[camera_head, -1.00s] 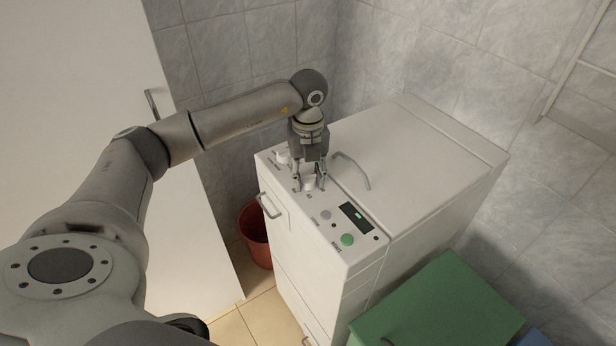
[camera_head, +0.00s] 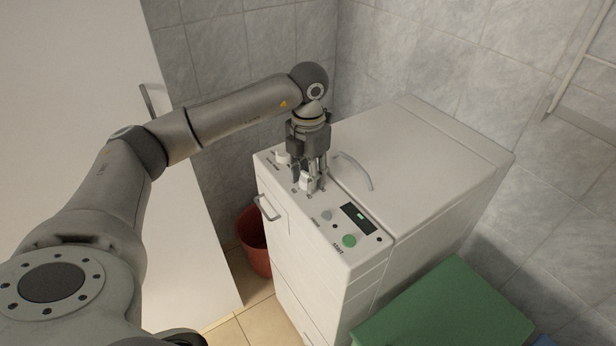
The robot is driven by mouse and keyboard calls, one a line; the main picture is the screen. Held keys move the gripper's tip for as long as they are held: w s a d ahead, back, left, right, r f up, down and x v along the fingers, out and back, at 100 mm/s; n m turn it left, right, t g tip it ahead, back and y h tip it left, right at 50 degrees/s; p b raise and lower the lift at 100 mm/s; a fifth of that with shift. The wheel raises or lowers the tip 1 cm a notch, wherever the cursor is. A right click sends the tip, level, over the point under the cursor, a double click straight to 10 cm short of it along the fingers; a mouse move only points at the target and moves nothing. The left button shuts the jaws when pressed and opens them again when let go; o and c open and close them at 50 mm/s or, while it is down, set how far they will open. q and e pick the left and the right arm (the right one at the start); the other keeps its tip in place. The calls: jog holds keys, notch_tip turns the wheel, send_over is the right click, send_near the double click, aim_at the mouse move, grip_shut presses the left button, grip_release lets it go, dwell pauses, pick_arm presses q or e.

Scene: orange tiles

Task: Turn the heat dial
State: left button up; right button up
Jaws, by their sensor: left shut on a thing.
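A white machine (camera_head: 420,150) stands in the corner with a control panel along its left top edge. My left gripper (camera_head: 309,186) points down over the panel and is shut on a white dial (camera_head: 306,181), which its fingers partly cover. A second white dial (camera_head: 281,157) sits behind it, farther up the panel. I cannot read the labels beside the dials, so I cannot tell which one is marked for heat. My right gripper is not in view.
Nearer on the panel are a small grey button (camera_head: 327,215), a dark display (camera_head: 358,217) and a green button (camera_head: 349,240). A curved handle (camera_head: 354,172) rises beside the gripper. A red bin (camera_head: 254,241) stands left of the machine, a green box (camera_head: 440,305) at front right.

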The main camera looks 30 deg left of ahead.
pick_arm(q)
jog(key=m+b, duration=0.1)
jog(key=m, duration=0.3)
jog(key=shift+w+m, duration=0.1)
jog(key=shift+m, duration=0.2)
jog(key=shift+r+m+b, duration=0.1)
jog(key=shift+m+b, duration=0.4)
jog(key=shift+m, duration=1.4)
jog(key=o, duration=1)
jog(key=shift+o, duration=0.2)
notch_tip(320, 180, up, 12)
